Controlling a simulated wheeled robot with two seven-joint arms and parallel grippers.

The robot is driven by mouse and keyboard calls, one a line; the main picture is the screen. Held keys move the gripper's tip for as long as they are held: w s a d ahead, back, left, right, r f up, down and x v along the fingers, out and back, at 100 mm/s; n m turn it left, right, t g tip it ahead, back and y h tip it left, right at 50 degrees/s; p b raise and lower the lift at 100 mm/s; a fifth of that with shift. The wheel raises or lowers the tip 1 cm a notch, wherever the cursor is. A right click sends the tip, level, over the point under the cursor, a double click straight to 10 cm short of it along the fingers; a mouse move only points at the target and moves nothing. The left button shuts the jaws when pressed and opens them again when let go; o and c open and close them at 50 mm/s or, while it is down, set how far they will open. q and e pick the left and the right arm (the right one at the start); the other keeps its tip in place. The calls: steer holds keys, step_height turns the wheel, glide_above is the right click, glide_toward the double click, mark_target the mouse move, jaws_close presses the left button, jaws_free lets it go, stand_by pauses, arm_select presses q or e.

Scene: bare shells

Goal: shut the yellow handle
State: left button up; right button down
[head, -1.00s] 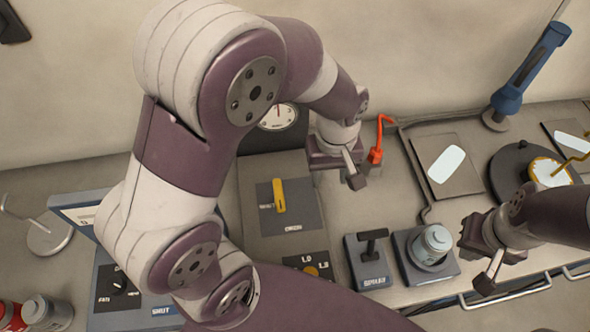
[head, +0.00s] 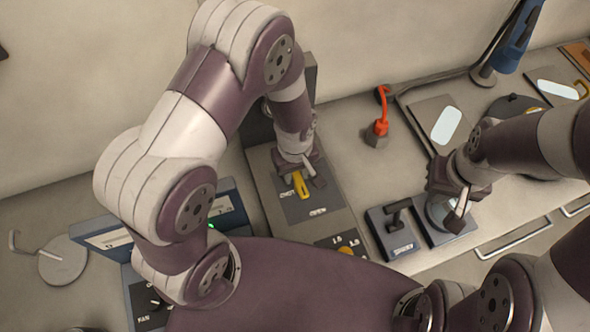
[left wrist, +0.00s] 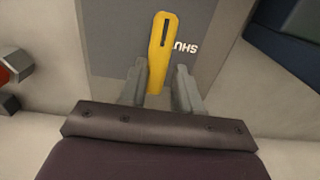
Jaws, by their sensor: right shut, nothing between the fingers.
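The yellow handle (head: 301,186) sits on a grey plate (head: 318,204) marked SHUT at the left and OPEN at the front. The handle's visible end points toward the OPEN mark. My left gripper (head: 309,171) is right at the handle and hides its far end in the head view. In the left wrist view, the yellow handle (left wrist: 160,50) runs between the two spread fingers of my left gripper (left wrist: 160,80). I cannot tell whether either finger touches it.
A red hooked lever (head: 381,113) stands right of the plate. A black T-handle (head: 397,210) on a dark base is nearer the front. A blue upright tool (head: 515,40) stands at the back right. A panel with a screen (head: 110,238) is at the left.

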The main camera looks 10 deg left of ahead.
arm_select(q)
steer(key=shift+d, duration=0.2)
jaws_close()
arm_select(e)
steer(key=shift+d+f, duration=0.1)
steer(key=shift+d, duration=0.15)
arm_select(q)
steer(key=shift+m, duration=0.3)
steer(key=m, duration=0.2)
steer(key=shift+w+d+m, duration=0.1)
steer(key=shift+d+m, duration=0.1)
steer(key=shift+m, duration=0.2)
steer(key=m, duration=0.3)
steer(key=m+p, duration=0.1)
steer(key=shift+d+m, duration=0.25)
steer(key=shift+m, duration=0.05)
steer(key=m, duration=0.5)
steer(key=shift+d, duration=0.25)
steer(key=shift+s+d+m+p, duration=0.1)
steer(key=shift+s+m+p, duration=0.1)
steer(key=shift+m, duration=1)
steer(key=shift+s+d+m+p, duration=0.1)
steer(key=shift+m+p, duration=0.05)
steer(key=shift+m, duration=1.05)
arm_select(e)
steer(key=shift+d+r, duration=0.15)
steer(key=shift+r, duration=0.7)
